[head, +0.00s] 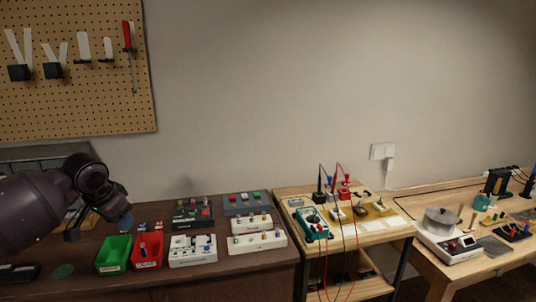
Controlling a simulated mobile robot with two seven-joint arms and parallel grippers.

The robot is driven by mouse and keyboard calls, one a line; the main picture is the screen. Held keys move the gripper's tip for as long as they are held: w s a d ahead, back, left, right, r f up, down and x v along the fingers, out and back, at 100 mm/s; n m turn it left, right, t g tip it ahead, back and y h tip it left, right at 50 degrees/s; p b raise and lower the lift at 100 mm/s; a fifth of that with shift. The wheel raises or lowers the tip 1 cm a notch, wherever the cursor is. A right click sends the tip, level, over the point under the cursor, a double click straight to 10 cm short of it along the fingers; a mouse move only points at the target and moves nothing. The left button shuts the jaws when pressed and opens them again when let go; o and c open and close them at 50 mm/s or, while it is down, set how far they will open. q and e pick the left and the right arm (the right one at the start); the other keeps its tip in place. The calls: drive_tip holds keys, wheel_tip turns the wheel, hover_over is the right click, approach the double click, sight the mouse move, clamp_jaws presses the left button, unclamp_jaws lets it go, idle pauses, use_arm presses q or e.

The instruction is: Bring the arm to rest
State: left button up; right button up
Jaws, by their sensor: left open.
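My left arm comes in from the left edge over the dark brown bench. Its gripper (98,226) points down above the left part of the bench, with its fingers apart and nothing seen between them. It is just left of and above a green bin (114,254) and a red bin (147,251). My right gripper is out of view.
White and grey trays of small parts, one a white tray (193,251), fill the bench right of the bins. A wooden cart (290,190) holds a teal meter (312,224) with leads. Farther right, a table holds a scale (449,247). A pegboard (80,110) hangs behind.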

use_arm(q)
drive_tip(key=w+d+m+t+h, duration=0.2)
drive_tip(key=w+d+t, duration=0.1)
drive_tip(key=d+t, duration=0.4)
drive_tip(key=s+d+f+m+t+h, duration=0.1)
drive_tip(key=s+d+f+t+h, duration=0.1)
drive_tip(key=s+d+f, duration=0.5)
drive_tip(key=s+a+f+n+g+y, duration=0.1)
drive_tip(key=s+a+f+n+y, duration=0.1)
drive_tip(key=s+f, duration=1)
drive_tip(key=s+a+f+n+g+y, duration=0.1)
drive_tip(key=s+f+n, duration=0.4)
drive_tip(key=s+f, duration=0.8)
drive_tip(key=s+a+y, duration=0.1)
drive_tip(key=s, duration=0.6)
drive_tip(key=shift+s+a, duration=0.3)
drive_tip(key=shift+a, duration=0.05)
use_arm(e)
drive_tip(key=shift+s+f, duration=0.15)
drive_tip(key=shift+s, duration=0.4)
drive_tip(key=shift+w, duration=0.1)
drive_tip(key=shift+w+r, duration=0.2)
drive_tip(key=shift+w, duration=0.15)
